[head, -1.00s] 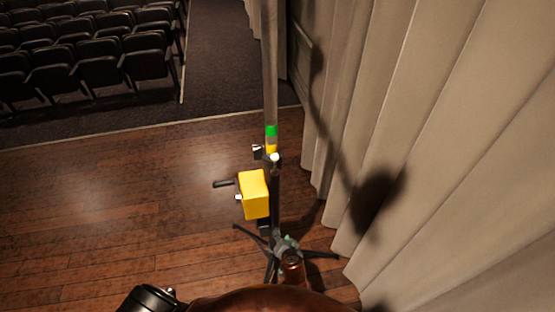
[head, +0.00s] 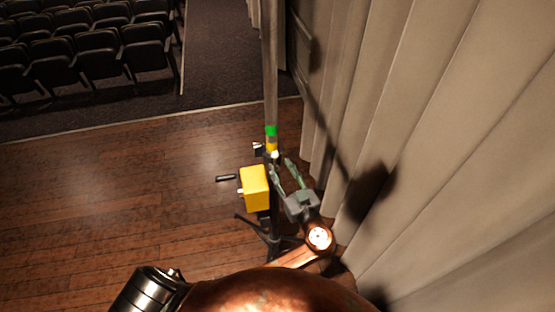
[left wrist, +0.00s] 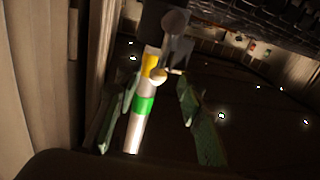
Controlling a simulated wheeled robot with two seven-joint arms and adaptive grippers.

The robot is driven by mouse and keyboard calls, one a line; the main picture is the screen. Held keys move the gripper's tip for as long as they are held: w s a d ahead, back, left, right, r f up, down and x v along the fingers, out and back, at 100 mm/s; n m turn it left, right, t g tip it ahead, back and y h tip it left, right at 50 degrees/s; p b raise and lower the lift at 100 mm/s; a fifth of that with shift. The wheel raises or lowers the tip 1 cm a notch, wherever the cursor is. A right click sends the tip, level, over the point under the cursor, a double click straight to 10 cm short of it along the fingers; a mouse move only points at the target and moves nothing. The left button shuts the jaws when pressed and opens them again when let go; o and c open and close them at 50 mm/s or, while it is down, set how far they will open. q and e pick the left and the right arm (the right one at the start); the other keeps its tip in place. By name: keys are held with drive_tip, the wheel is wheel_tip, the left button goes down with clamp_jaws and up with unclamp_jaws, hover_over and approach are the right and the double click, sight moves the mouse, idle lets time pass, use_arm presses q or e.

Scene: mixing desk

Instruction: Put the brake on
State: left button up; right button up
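An upright stand with a grey pole (head: 271,70) stands on the wooden stage. The pole has a green band (head: 271,131) and a yellow band below it. At the yellow band is a dark clamp with a small pale knob (left wrist: 159,76). A yellow box (head: 254,188) with a dark crank handle (head: 226,178) sits lower on the stand. No part is clearly marked as the brake. My left gripper (head: 281,165) is open, just below and right of the knob. In the left wrist view its fingers (left wrist: 157,112) spread either side of the banded pole. My right gripper is not seen.
A beige curtain (head: 430,130) hangs close on the right. Dark stand legs (head: 262,232) spread on the floor, partly hidden by my arm. The wooden floor (head: 120,200) on the left is clear. Rows of dark seats (head: 95,50) lie beyond the stage edge.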

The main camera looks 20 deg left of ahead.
sight(275, 160)
use_arm(q)
drive_tip(key=shift+p+x, duration=0.35)
drive_tip(key=shift+x, duration=1.15)
clamp_jaws()
